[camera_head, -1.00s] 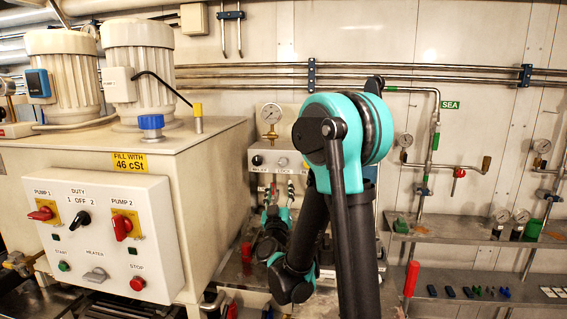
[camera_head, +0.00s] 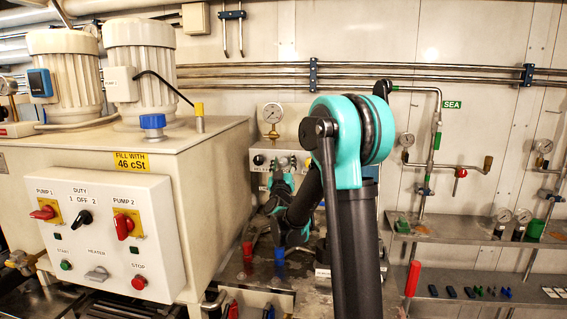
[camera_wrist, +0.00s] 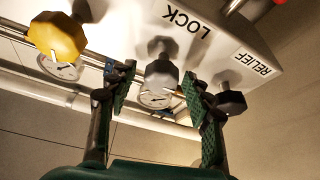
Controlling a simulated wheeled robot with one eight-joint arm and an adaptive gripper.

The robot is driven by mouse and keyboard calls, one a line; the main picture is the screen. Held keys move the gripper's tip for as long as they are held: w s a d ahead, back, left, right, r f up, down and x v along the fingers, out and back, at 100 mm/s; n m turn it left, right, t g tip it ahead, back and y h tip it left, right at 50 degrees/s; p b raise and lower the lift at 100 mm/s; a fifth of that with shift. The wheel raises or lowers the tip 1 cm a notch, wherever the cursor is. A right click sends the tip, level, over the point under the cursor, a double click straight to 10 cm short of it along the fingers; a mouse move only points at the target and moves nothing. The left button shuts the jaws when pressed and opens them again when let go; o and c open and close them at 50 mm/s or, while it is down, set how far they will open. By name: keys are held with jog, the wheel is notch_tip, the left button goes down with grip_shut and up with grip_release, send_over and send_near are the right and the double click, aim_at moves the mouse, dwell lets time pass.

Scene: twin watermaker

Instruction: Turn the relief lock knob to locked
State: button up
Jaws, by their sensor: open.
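In the wrist view a white panel carries the printed words LOCK and RELIEF, upside down. A grey faceted knob (camera_wrist: 162,78) stands near LOCK, between the two fingers of my gripper (camera_wrist: 157,75). The gripper is open, and I cannot tell whether either finger touches the knob. A darker knob (camera_wrist: 231,101) stands near RELIEF, just right of the right finger. In the head view my gripper (camera_head: 281,175) is at the valve panel below the gauge, and hides part of it. The RELIEF knob (camera_head: 258,160) shows to its left.
A yellow knob (camera_wrist: 58,37) is left of the fingers in the wrist view. A pressure gauge (camera_head: 272,113) stands above the panel. The white pump control box (camera_head: 105,240) and tank are on the left. Shelves (camera_head: 465,229) with small parts are on the right.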

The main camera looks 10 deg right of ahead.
jog(key=shift+c, duration=0.4)
grip_shut()
jog(key=m+h, duration=0.1)
jog(key=m, duration=0.2)
jog(key=m+g+h, duration=0.1)
jog(key=m+h, duration=0.1)
jog(key=m, duration=0.1)
jog(key=shift+m, duration=0.3)
jog(key=m+g+h, duration=0.1)
jog(key=m, duration=0.2)
jog(key=m+g+h, duration=0.1)
jog(key=m+h, duration=0.1)
jog(key=m, duration=0.1)
jog(key=shift+d+m, duration=0.1)
jog(key=shift+m, duration=0.2)
jog(key=m+g, duration=0.1)
jog(key=m, duration=0.2)
jog(key=m+g+h, duration=0.1)
jog(key=m, duration=0.2)
jog(key=shift+s+h, duration=0.1)
jog(key=shift+h, duration=0.2)
jog(key=shift+d+f+m+g, duration=0.1)
jog(key=shift+m+g, duration=0.45)
jog(key=shift+m, duration=0.65)
jog(key=shift+d+f+m+g, duration=0.1)
jog(key=shift+m+g, duration=0.45)
jog(key=shift+m, duration=0.65)
